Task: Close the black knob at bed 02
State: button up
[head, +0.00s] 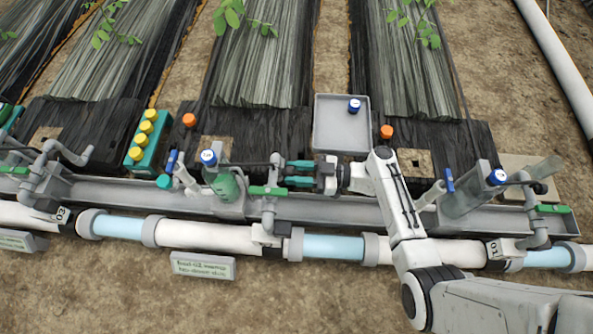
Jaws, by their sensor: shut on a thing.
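My gripper (290,172) reaches in from the right, its two teal fingers level with the top of a grey riser pipe (268,212). The fingers are shut at the pipe's top, where the black knob is; the fingers hide most of the knob, and its turn position cannot be made out. A sign below, reading Bed-02 (204,265), stands in front of the white pipe. A green lever (267,191) lies crosswise on the riser just under my gripper.
A grey trough (330,209) runs along the beds. A blue-capped cylinder (222,180) stands left of the riser, another blue-capped cylinder (470,195) at right. A grey tray (341,130) holds a blue-capped bottle (354,106). A teal rack with yellow caps (147,140) stands left.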

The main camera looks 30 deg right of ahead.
jog(key=shift+c, duration=0.4)
jog(key=shift+m, duration=0.4)
jog(key=m+p, duration=0.5)
jog(key=m, duration=1.8)
jog(key=shift+r, duration=0.1)
jog(key=o, duration=1)
